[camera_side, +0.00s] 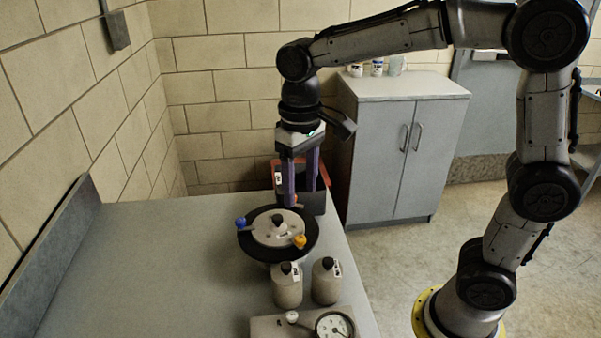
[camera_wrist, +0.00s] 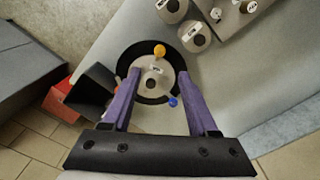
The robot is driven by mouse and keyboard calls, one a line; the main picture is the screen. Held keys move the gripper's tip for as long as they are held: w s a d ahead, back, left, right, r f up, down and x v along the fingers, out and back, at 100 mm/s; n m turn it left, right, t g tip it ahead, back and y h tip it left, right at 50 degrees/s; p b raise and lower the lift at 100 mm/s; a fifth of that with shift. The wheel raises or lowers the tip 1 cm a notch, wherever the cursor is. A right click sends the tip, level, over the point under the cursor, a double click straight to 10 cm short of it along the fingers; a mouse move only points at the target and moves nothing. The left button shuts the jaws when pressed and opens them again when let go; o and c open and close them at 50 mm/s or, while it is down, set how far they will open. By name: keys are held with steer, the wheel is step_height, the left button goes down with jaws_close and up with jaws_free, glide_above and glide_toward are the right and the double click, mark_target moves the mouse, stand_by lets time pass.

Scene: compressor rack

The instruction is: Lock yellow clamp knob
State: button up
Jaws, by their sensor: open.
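The yellow clamp knob (camera_side: 299,242) sits at the front right edge of a round grey lid on a black disc (camera_side: 255,243). In the wrist view the yellow knob (camera_wrist: 160,50) is at the far edge of the lid, beyond my fingertips. A blue knob (camera_side: 241,223) sits on the opposite side of the lid, and it also shows in the wrist view (camera_wrist: 173,102). My gripper (camera_side: 300,198) is open, its two purple fingers pointing down just behind the disc. In the wrist view its fingertips (camera_wrist: 158,74) straddle the lid and hold nothing.
Two grey bottles (camera_side: 288,286) with black caps stand just in front of the disc. A base with a round gauge (camera_side: 335,325) is at the table's front. A red and black bin (camera_side: 315,201) is by the table's back right edge. The table's left side is clear.

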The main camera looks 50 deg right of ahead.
steer(key=shift+r, duration=1.35)
steer(key=s+d+r+t, duration=0.3)
steer(key=s+d+r, duration=0.1)
steer(key=s, duration=0.4)
steer(key=s+d+f+n+t, duration=0.1)
steer(key=s+d+f+t, duration=0.1)
steer(key=s+f, duration=0.4)
steer(key=shift+s+f+t, duration=0.3)
steer(key=shift+s, duration=0.85)
